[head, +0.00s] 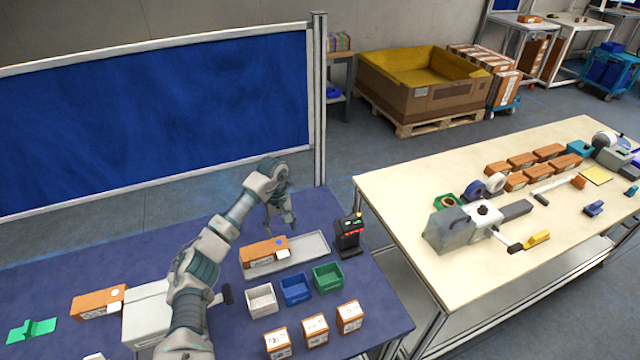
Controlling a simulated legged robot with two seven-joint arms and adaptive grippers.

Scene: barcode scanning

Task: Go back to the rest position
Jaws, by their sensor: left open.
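My left arm reaches up from the bottom of the head view. Its gripper (280,222) points down, open and seemingly empty, over the back edge of a grey tray (312,246). An orange and white box (264,251) lies at the left side of the tray, just in front of the gripper and apart from its fingers as far as I can tell. A black device with red and green lights (349,236), perhaps the scanner, stands right of the tray. My right gripper is not in view.
White (261,300), blue (295,289) and green (327,278) bins stand before the tray, with three small boxes (315,330) in front. Another orange box (98,302) and a green item (32,330) lie left. A blue panel (150,110) rises behind; a cream table (420,210) stands right.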

